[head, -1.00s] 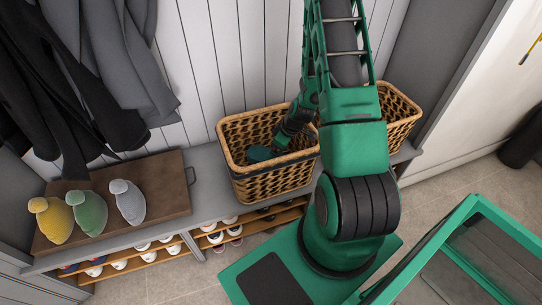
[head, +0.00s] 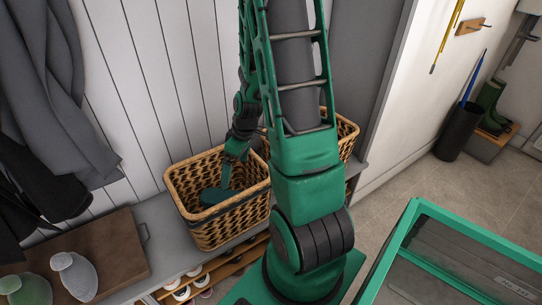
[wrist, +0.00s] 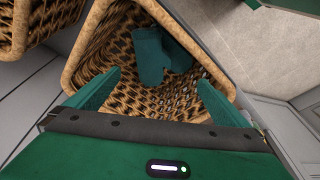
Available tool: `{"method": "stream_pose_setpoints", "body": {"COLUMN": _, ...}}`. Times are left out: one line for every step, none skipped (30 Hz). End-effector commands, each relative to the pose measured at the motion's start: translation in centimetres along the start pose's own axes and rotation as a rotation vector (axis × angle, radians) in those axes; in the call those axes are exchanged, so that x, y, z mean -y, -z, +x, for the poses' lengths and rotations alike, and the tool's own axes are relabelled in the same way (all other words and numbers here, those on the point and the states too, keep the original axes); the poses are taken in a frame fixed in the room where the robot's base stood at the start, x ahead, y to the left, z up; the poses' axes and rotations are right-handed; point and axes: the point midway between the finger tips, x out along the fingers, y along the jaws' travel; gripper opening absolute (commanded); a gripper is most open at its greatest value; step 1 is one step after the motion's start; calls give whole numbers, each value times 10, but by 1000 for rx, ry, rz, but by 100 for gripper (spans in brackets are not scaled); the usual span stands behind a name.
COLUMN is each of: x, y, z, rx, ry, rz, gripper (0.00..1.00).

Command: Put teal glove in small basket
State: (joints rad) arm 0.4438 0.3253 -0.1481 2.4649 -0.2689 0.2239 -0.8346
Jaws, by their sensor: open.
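The teal glove (wrist: 150,56) lies inside a woven wicker basket (wrist: 86,58) in the wrist view, beyond my fingertips and apart from them. My gripper (wrist: 158,84) is open, with its fingers spread and nothing between them. A second wicker basket (head: 347,135) stands to the right, mostly hidden behind my arm. It seems smaller, but its full size is hidden.
Both baskets stand on a grey bench (head: 168,252) with shoe shelves (head: 205,277) below. Dark coats (head: 45,100) hang at upper left.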

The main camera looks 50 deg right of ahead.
Motion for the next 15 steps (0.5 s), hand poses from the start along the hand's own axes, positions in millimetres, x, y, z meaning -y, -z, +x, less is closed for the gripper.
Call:
{"method": "stream_pose_setpoints", "body": {"x": 5, "y": -1, "z": -19, "rx": 14, "ry": -13, "rz": 31, "gripper": 100}}
{"method": "stream_pose_setpoints", "body": {"x": 7, "y": -4, "z": -29, "rx": 26, "ry": -19, "rz": 55, "gripper": 100}}
{"method": "stream_pose_setpoints", "body": {"x": 11, "y": -8, "z": -42, "rx": 42, "ry": -25, "rz": 88, "gripper": 100}}
{"method": "stream_pose_setpoints", "body": {"x": 14, "y": -11, "z": -51, "rx": 53, "ry": -31, "rz": 114, "gripper": 100}}
{"method": "stream_pose_setpoints", "body": {"x": 17, "y": -14, "z": -61, "rx": 64, "ry": -37, "rz": 140, "gripper": 100}}
{"method": "stream_pose_setpoints", "body": {"x": 22, "y": -19, "z": -73, "rx": 78, "ry": -45, "rz": 177, "gripper": 100}}
{"method": "stream_pose_setpoints", "body": {"x": 25, "y": -23, "z": -82, "rx": 88, "ry": -51, "rz": 205, "gripper": 100}}
{"method": "stream_pose_setpoints", "body": {"x": 29, "y": -27, "z": -91, "rx": 97, "ry": -57, "rz": 233, "gripper": 100}}
{"method": "stream_pose_setpoints", "body": {"x": 34, "y": -32, "z": -103, "rx": 108, "ry": -66, "rz": 274, "gripper": 100}}
{"method": "stream_pose_setpoints", "body": {"x": 38, "y": -36, "z": -112, "rx": 116, "ry": -72, "rz": 303, "gripper": 100}}
{"method": "stream_pose_setpoints", "body": {"x": 42, "y": -41, "z": -121, "rx": 124, "ry": -78, "rz": 334, "gripper": 100}}
{"method": "stream_pose_setpoints", "body": {"x": 47, "y": -47, "z": -132, "rx": 132, "ry": -86, "rz": 375, "gripper": 100}}
{"method": "stream_pose_setpoints", "body": {"x": 52, "y": -52, "z": -140, "rx": 139, "ry": -92, "rz": 408, "gripper": 100}}
{"method": "stream_pose_setpoints", "body": {"x": 56, "y": -57, "z": -148, "rx": 145, "ry": -97, "rz": 439, "gripper": 100}}
{"method": "stream_pose_setpoints", "body": {"x": 62, "y": -64, "z": -159, "rx": 152, "ry": -104, "rz": 482, "gripper": 100}}
